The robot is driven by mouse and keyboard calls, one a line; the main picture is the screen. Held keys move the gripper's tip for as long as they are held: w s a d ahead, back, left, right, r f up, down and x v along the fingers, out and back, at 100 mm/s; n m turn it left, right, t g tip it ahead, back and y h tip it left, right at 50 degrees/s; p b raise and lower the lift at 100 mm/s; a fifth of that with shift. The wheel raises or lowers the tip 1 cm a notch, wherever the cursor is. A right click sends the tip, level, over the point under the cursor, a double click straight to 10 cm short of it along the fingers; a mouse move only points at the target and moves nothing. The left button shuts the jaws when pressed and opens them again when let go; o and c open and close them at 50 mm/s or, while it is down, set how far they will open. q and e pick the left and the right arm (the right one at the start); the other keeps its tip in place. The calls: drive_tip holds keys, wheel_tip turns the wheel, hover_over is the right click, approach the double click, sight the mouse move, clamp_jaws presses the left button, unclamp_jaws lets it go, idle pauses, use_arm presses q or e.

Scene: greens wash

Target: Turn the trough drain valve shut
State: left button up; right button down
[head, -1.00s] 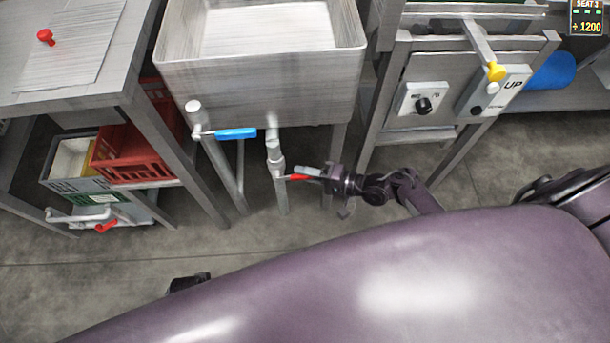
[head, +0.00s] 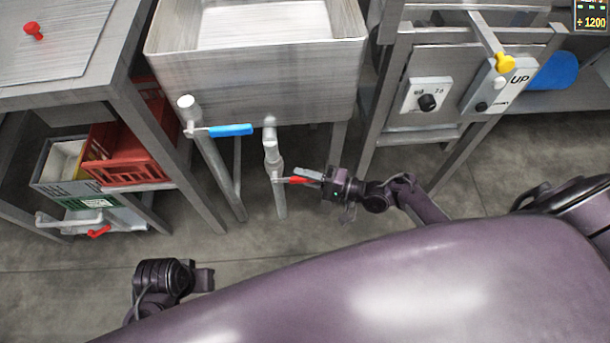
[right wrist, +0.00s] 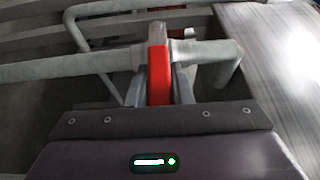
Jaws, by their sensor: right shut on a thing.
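The grey trough (head: 260,78) has a drain pipe (head: 272,152) coming down from its underside. The drain valve's red lever (head: 296,180) sticks out to the right, crosswise to the pipe. My right gripper (head: 306,177) is shut on this lever near its outer end, and its fingers hide part of it. In the right wrist view the red lever (right wrist: 159,82) stands between the two fingers, with the pipe running across behind. My left gripper (head: 205,280) is low at the left over the floor, away from the valve; its jaw opening is not clear.
A blue-handled valve (head: 232,130) sits on the pipe left of the drain. Table legs and a red crate (head: 125,155) stand at the left. Another red lever (head: 99,232) is low there. A panel with a black knob (head: 427,102) stands at the right.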

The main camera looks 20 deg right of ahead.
drive_tip(key=c, duration=1.3)
unclamp_jaws()
drive_tip(key=shift+a, duration=0.1)
use_arm(q)
drive_tip(key=shift+w+f, duration=0.1)
drive_tip(key=shift+f, duration=0.05)
use_arm(e)
drive_tip(key=v, duration=0.8)
